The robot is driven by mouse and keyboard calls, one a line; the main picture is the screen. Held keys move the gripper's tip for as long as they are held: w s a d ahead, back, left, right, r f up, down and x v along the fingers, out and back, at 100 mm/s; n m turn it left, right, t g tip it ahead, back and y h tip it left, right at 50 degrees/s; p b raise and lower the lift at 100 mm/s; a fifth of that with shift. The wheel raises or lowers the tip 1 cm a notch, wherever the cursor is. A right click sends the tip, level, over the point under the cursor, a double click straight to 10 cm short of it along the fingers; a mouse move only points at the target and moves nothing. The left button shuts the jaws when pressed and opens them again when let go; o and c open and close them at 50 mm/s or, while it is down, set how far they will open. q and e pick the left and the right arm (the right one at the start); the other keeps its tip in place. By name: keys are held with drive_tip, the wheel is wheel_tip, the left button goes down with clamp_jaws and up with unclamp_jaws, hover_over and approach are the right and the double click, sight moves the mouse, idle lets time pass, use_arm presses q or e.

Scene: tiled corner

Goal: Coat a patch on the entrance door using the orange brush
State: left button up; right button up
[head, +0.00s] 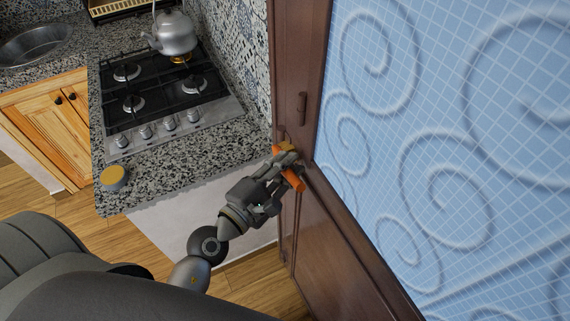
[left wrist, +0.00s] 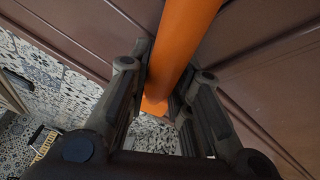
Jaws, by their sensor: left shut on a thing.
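The entrance door (head: 345,245) has a brown wooden frame around a large blue pane with raised spirals and a white grid. My left gripper (head: 280,172) is shut on the orange brush (head: 294,183), close in front of the door's left wooden edge. In the left wrist view the orange handle (left wrist: 182,45) runs between both fingers, with brown wood behind it. A small yellowish piece shows just beyond the fingers in the head view; I cannot tell whether it belongs to the brush. Contact between brush and door is not clear. My right gripper is not in view.
A speckled granite counter (head: 185,155) with a gas stove (head: 150,100) lies left of the door. A metal kettle (head: 174,33) stands on a back burner, above a glowing flame. A yellow-topped jar (head: 114,178) sits near the counter's front edge. A metal basin (head: 35,44) is at the far left.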

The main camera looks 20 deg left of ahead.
use_arm(q)
drive_tip(key=shift+w+a, duration=1.2)
drive_tip(key=shift+a, duration=0.1)
drive_tip(key=shift+r+p, duration=0.55)
drive_tip(key=shift+p, duration=0.15)
drive_tip(key=shift+s+d, duration=1.25)
drive_tip(key=shift+d, duration=0.1)
drive_tip(key=shift+s+d+p, duration=0.1)
drive_tip(key=shift+d+p, duration=0.05)
drive_tip(key=shift+p, duration=0.2)
drive_tip(key=shift+w+a, duration=1.35)
drive_tip(key=shift+a, duration=0.25)
